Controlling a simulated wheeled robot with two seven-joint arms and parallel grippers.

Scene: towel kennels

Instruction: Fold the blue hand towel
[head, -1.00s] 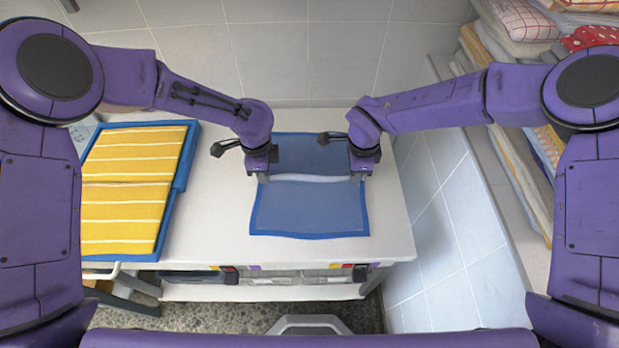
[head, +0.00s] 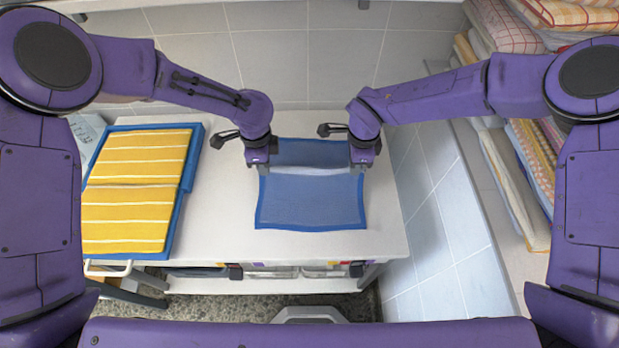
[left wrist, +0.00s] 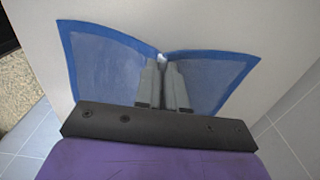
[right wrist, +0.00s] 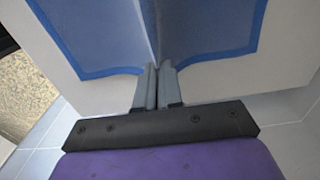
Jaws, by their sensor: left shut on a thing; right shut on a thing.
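The blue hand towel (head: 310,205) lies on the white table, with a darker blue border. A raised ridge runs across it between my two grippers, and a strip of it shows behind them. My left gripper (head: 263,172) is shut on the towel's left edge; the left wrist view shows the towel (left wrist: 100,75) spreading to both sides of the closed fingers (left wrist: 164,62). My right gripper (head: 357,171) is shut on the towel's right edge. In the right wrist view the towel (right wrist: 205,30) is pinched into a crease at the fingertips (right wrist: 158,68).
Yellow striped towels (head: 130,215) lie in a blue tray (head: 187,170) on the left of the table (head: 220,215). Stacked folded cloths (head: 515,185) fill a shelf at the right. A tiled wall stands behind. The table is clear between tray and towel.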

